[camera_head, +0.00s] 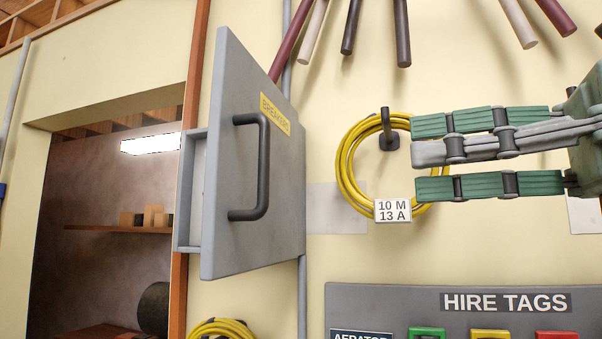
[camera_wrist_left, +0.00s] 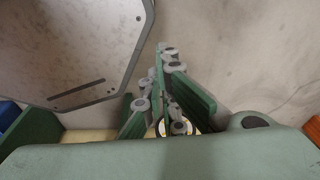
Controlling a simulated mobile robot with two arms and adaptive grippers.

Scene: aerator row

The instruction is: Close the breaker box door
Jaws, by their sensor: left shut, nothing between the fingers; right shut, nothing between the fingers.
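The breaker box (camera_head: 187,222) is a grey box on the wall, left of centre in the head view. Its grey door (camera_head: 232,85) stands open, swung out from the wall, with a yellow "BREAKERS" label (camera_head: 275,114) and a dark bar handle (camera_head: 263,168). My right gripper (camera_head: 418,155) comes in from the right, shut and empty. It is right of the door, apart from it, in front of a yellow cable coil. My left gripper (camera_wrist_left: 165,60) shows only in the left wrist view, shut and empty.
A yellow cable coil (camera_head: 347,165) hangs on a dark hook (camera_head: 388,138), with a "10 M 13 A" tag (camera_head: 392,210). A grey "HIRE TAGS" board (camera_head: 400,300) is below. Dark red, black and pale poles (camera_head: 402,35) hang above. A doorway opening (camera_head: 110,230) lies left.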

